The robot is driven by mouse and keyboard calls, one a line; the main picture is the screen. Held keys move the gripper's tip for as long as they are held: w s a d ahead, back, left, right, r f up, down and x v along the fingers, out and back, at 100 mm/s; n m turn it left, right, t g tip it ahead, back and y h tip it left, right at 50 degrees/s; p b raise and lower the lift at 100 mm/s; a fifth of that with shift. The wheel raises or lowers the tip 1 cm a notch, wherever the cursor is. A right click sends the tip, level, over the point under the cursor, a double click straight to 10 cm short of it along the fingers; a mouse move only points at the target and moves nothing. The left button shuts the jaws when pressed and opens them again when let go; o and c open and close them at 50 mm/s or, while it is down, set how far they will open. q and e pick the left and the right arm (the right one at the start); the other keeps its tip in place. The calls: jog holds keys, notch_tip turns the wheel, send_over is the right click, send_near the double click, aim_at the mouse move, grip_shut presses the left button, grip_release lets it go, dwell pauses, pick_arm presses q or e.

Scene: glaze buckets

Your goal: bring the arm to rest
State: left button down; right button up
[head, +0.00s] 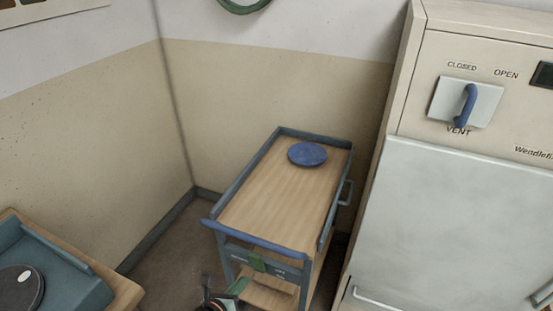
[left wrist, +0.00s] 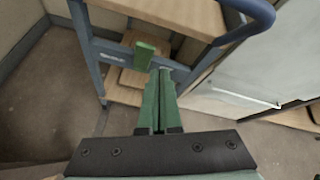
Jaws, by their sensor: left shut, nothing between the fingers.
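My left gripper (head: 240,283) shows at the bottom of the head view, in front of the near end of a wooden-topped cart (head: 270,200). In the left wrist view its two green fingers (left wrist: 160,75) lie together, shut with nothing between them, pointing toward the cart's frame (left wrist: 83,45). I cannot tell how close the fingertips are to the cart. A green piece (head: 257,262) is on the cart's front crossbar, and it also shows beyond the fingertips in the left wrist view (left wrist: 143,55). My right gripper is in neither view.
A blue round lid (head: 307,154) lies on the cart's far end. The cart has a blue handle bar (head: 254,238). A kiln-like cabinet (head: 460,210) with a blue vent lever (head: 468,103) stands at right. A table corner (head: 125,292) is at lower left. Bare floor (left wrist: 45,110) lies left of the cart.

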pick_arm(q)
jog(key=s+a+n+g+y, duration=0.1)
jog(key=s+a+n, duration=0.1)
jog(key=s+n, duration=0.7)
jog(key=s+a+f+n+g+y, duration=0.1)
jog(key=s+a+n, duration=0.2)
jog(key=s+n, duration=0.7)
jog(key=n, duration=1.4)
jog(key=shift+a+f+n, duration=0.15)
jog(key=shift+a+n, duration=0.05)
jog(key=shift+n, duration=0.1)
